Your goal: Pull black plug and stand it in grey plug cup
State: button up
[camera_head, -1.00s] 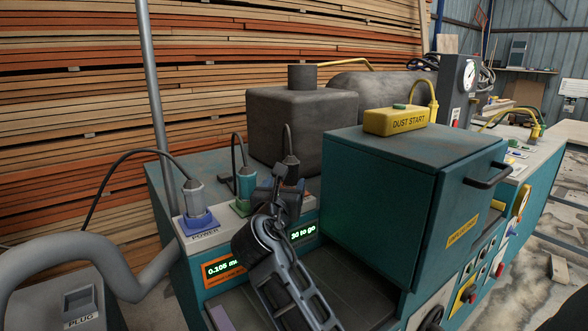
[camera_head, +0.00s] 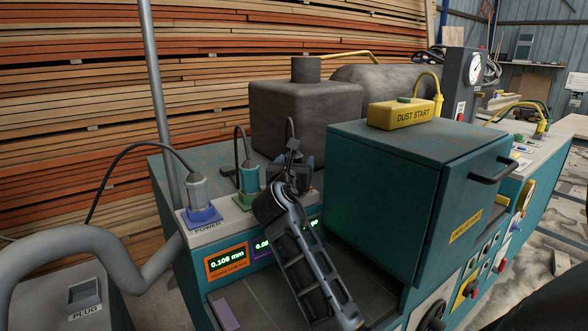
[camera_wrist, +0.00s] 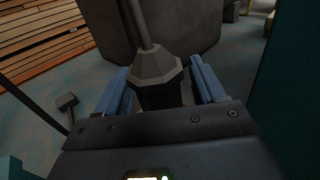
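The black plug (camera_wrist: 157,70) stands upright in the wrist view, its cord rising from its top. In the head view its cord shows above my gripper (camera_head: 290,168), which hides most of the plug. My gripper's two blue fingers stand either side of the plug in the wrist view (camera_wrist: 160,88), open, with a gap visible on each side. The plug's lower end is hidden behind the gripper body. The grey plug cup (camera_head: 84,295), a square-mouthed holder above a PLUG label, is at the lower left, and its opening looks empty.
A grey plug in a blue POWER socket (camera_head: 202,205) and a teal plug (camera_head: 248,180) stand left of my gripper, with cords looping up. A teal cabinet (camera_head: 385,200) stands close on the right. A grey hose (camera_head: 60,235) curves beside the cup.

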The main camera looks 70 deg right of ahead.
jog(key=c, duration=1.1)
